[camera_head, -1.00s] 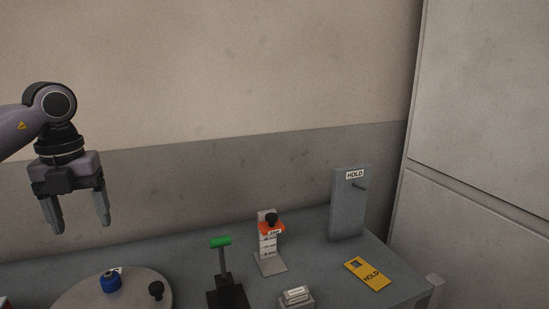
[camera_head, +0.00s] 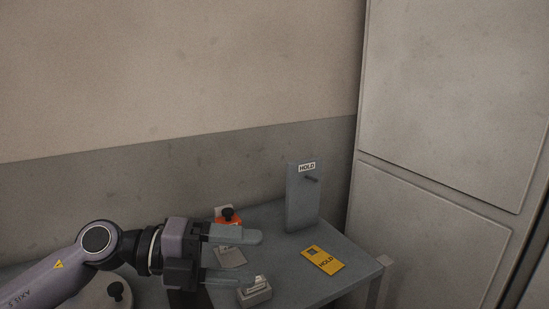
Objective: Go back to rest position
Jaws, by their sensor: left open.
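My left gripper (camera_head: 232,257) comes in from the left, lying roughly level with its fingers pointing right. Its fingers are apart and nothing is seen between them. The green-handled lever is hidden behind my arm. My right gripper is out of view.
The grey table (camera_head: 300,281) holds a grey HOLD post (camera_head: 303,200) with a peg, a yellow HOLD tag (camera_head: 322,260) lying flat, and a small grey block (camera_head: 256,292). Walls stand behind and right.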

